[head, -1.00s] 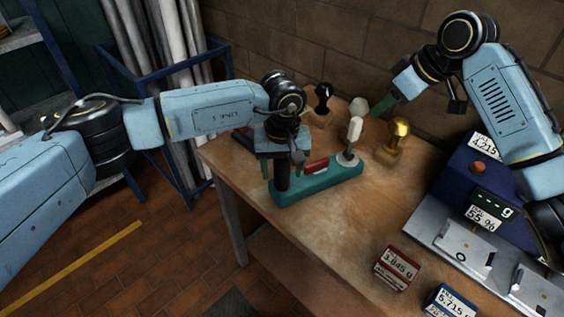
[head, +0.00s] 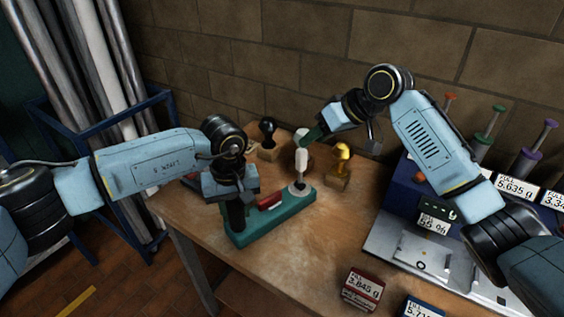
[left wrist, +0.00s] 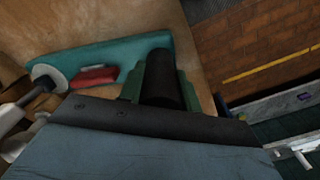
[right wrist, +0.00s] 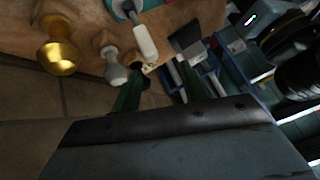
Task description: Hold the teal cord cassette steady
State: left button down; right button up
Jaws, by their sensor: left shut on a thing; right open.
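The teal cord cassette (head: 277,221) lies on the wooden bench, with a red block (head: 269,202) and an upright white-handled lever (head: 301,168) on it. It also shows in the left wrist view (left wrist: 118,55). My left gripper (head: 237,200) is shut on the cassette's black upright grip (left wrist: 162,82), with a green finger visible beside the grip. My right gripper (head: 309,138) is open and empty, close above and behind the white lever. In the right wrist view the lever (right wrist: 145,42) shows just beyond the open fingers; I cannot see contact.
A black-knobbed stamp (head: 268,135) and a gold-knobbed one (head: 341,160) stand behind the cassette; a pale-knobbed one shows in the right wrist view (right wrist: 115,70). A blue scale (head: 415,188) and a red labelled box (head: 362,289) are at right.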

jog(key=f+m+t+y, duration=0.1)
jog(key=m+y, duration=0.1)
jog(key=m, duration=0.3)
jog(key=m+t+y, duration=0.2)
jog(key=m+t, duration=0.7)
jog(key=m, duration=2.2)
send_near(305, 157)
jog(key=x, duration=1.3)
jog(key=shift+c, duration=0.3)
grip_shut()
